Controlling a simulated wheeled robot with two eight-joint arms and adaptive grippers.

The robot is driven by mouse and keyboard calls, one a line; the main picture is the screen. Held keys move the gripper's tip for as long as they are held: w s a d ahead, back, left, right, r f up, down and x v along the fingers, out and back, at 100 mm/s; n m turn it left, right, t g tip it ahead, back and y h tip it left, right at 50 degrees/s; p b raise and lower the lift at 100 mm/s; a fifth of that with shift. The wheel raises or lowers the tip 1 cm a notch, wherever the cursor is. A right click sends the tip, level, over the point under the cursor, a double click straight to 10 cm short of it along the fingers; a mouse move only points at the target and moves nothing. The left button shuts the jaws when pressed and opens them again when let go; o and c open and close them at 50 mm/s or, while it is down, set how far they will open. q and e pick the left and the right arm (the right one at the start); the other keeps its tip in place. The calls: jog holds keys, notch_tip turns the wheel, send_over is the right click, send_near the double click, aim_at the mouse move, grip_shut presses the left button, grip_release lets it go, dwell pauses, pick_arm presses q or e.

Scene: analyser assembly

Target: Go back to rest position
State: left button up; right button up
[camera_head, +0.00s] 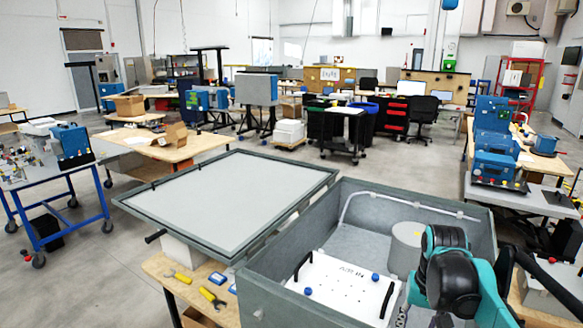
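A large grey enclosure (255,297) stands open at the lower right, with its flat grey lid (235,196) folded out to the left. Inside it lies a white plate (341,288) with two black handles and blue knobs. A grey cylinder (407,238) stands behind the plate. My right arm, teal and black, reaches over the enclosure's right part and covers some of its inside. Its fingertips cannot be made out at the lower frame edge, so I cannot tell whether they hold anything. My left arm and gripper are not in view.
A wooden table (158,268) under the lid holds yellow-handled tools (212,298) and small blue items (217,278). A blue-framed cart (45,180) stands left. Blue machines (494,155) stand on a bench at right. Floor between the cart and the lid is clear.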

pick_arm(q)
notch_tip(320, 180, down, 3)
jog(key=b, duration=0.3)
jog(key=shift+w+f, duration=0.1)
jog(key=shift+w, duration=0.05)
pick_arm(e)
jog(key=s+a+f+n+t, duration=0.3)
jog(key=s+a+f+t, duration=0.3)
jog(key=s+a+f, duration=0.4)
jog(key=shift+s+n+t, duration=0.3)
jog(key=shift+s, duration=0.15)
jog(key=shift+f, duration=0.1)
